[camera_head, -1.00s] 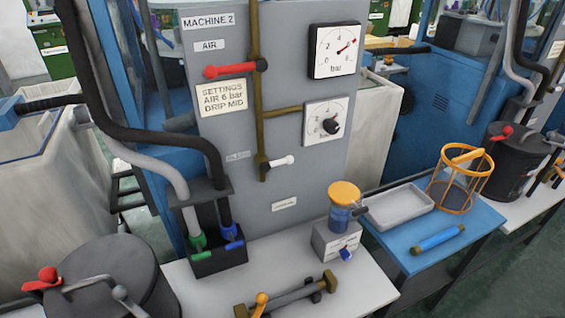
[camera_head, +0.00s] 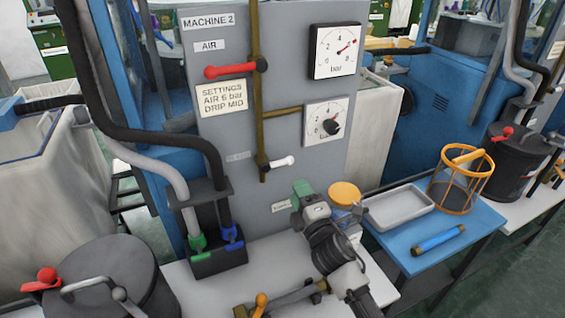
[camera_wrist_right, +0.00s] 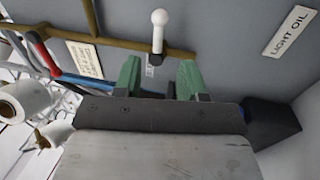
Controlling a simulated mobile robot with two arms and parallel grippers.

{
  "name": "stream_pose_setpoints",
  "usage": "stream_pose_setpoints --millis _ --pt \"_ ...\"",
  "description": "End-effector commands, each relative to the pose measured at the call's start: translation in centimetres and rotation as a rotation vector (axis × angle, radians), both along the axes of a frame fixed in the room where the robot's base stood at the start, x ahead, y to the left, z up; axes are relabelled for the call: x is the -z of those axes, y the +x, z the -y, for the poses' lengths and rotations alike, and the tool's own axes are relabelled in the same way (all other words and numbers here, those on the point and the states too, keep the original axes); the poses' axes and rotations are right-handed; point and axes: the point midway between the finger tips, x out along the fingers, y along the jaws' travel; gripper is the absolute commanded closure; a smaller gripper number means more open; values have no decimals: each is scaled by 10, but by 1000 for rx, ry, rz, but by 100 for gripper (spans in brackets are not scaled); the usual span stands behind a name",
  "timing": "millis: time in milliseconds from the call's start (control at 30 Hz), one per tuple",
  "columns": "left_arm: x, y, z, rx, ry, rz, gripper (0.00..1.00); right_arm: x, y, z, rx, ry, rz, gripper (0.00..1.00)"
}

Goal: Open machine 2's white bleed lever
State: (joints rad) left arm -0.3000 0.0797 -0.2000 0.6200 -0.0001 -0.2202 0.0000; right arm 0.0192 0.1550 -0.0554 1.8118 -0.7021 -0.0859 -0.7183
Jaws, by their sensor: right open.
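Machine 2's white bleed lever (camera_head: 283,161) sticks out to the right from the bottom of the brass pipe on the grey panel (camera_head: 225,130). In the right wrist view the lever (camera_wrist_right: 159,28) stands out past the fingertips, between the lines of the two green fingers. My right gripper (camera_head: 301,194) is in front of the panel, below the lever and apart from it. In the right wrist view the gripper (camera_wrist_right: 159,78) is open with nothing between its fingers. My left gripper is not in view.
A red lever (camera_head: 230,70) sits higher on the same pipe. A yellow-topped jar (camera_head: 345,193) stands beside my right arm. Black and grey hoses hang at the left. The panel around the white lever is clear.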

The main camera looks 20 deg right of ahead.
Motion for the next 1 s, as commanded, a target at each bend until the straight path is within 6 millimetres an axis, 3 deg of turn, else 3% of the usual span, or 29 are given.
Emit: stream_pose_setpoints --millis 167,600,1000 --pt "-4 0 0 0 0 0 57 -6 19 -1 -3 -9 7 59" --pt "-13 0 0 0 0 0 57 -20 93 -4 -3 -5 6 59" --pt "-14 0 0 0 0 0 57 -21 105 -4 -3 -5 4 59"
